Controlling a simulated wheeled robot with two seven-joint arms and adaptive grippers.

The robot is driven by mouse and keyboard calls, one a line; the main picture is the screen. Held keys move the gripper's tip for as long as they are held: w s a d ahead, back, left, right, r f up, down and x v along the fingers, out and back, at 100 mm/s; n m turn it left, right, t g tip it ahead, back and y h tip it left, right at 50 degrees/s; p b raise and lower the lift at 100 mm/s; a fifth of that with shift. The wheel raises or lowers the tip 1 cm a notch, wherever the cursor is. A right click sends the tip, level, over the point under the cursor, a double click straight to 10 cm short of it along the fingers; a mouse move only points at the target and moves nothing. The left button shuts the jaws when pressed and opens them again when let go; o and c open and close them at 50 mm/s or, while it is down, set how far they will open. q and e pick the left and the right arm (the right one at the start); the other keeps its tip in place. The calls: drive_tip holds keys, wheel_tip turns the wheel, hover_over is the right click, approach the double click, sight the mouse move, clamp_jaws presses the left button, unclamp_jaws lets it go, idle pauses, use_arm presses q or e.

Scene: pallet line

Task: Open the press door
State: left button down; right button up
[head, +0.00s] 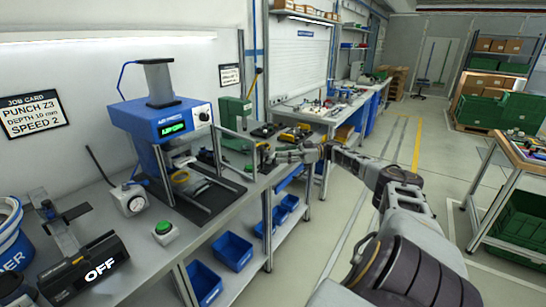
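The blue press (165,120) stands on the grey bench at the left, with a lit green display on its front. Its door appears as a thin grey frame (233,133) at the press's right side, swung out from the front; the opening and a yellow ring (181,177) inside show. My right gripper (268,158) is at the outer edge of this frame, its arm coming in from the lower right. The fingers are small and dark here, so I cannot tell whether they touch the door or are closed. My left gripper is not in view.
A green machine (235,118) stands behind. Blue bins (234,251) are below. The floor aisle is clear.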

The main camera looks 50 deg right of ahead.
drive_tip(key=shift+v, duration=1.85)
drive_tip(key=shift+n, duration=0.3)
